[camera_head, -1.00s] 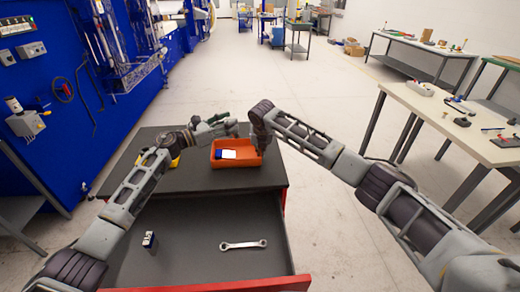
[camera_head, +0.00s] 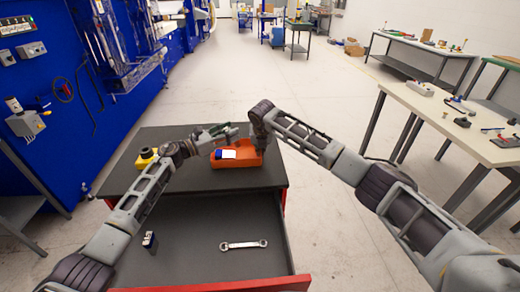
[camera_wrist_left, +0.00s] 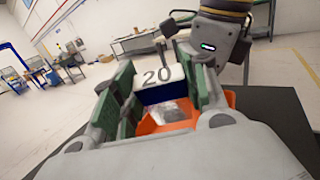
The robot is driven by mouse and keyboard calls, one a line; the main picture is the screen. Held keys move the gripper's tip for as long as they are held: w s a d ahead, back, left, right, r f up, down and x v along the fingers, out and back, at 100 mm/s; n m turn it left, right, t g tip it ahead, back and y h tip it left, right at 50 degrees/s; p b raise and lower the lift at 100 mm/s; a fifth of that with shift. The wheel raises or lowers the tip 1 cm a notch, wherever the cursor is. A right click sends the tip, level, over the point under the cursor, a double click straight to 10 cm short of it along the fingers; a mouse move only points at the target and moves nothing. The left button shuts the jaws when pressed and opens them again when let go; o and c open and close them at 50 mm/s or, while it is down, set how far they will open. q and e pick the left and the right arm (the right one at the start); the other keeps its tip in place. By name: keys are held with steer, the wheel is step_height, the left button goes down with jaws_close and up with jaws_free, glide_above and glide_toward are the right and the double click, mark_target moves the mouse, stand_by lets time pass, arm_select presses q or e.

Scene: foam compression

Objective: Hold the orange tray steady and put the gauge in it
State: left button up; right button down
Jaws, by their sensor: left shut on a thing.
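The orange tray (camera_head: 240,181) stands on the dark worktop; its orange also shows below the fingers in the left wrist view (camera_wrist_left: 228,98). The gauge (camera_head: 228,154), which I take to be the blue block with a white face, appears within the tray's outline.
A yellow object (camera_head: 146,158) sits at the worktop's left edge, beside my left arm. A pale bench (camera_head: 440,115) stands to the right across clear floor.

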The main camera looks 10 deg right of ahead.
arm_select(q)
steer(key=shift+f, duration=0.85)
steer(key=o, duration=1.5)
steer(key=shift+c, duration=0.2)
steer(key=shift+f, duration=0.1)
steer(key=shift+f, duration=0.1)
steer(key=shift+a, duration=0.1)
steer(key=v, duration=1.1)
steer(key=shift+s+a, duration=0.15)
steer(key=shift+a, duration=0.25)
arm_select(e)
steer(key=c, duration=2.1)
jaws_free()
